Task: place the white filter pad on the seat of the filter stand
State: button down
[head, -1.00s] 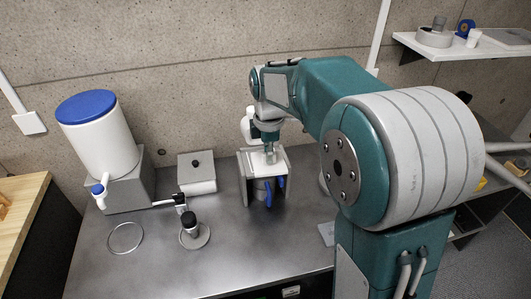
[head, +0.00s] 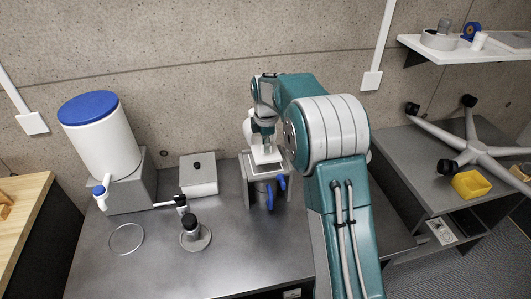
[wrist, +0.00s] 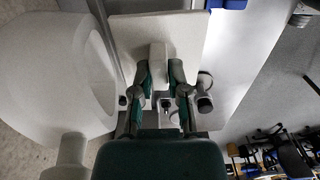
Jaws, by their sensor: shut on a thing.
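The white filter pad (head: 266,156) is a flat square plate with a small raised grip block. It also shows in the wrist view (wrist: 185,32). My gripper (wrist: 160,72) is shut on the grip block, with one finger on each side. In the head view my gripper (head: 264,140) holds the pad over the grey filter stand (head: 248,190), which has blue handles at its front. The pad covers the seat from view. I cannot tell whether the pad touches the stand.
A large white rounded body (wrist: 45,75) is close to the left of the pad in the wrist view. A grey box (head: 198,187), a tap post (head: 190,226), a wire ring (head: 126,239) and a blue-lidded tank (head: 100,135) stand left of the stand. The front bench is clear.

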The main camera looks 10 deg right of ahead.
jog(key=shift+w+a+f, duration=0.1)
jog(key=shift+w+f, duration=0.35)
notch_tip(320, 180, down, 3)
jog(key=shift+w+f, duration=0.1)
jog(key=shift+f, duration=0.1)
jog(key=c, duration=0.9)
grip_release()
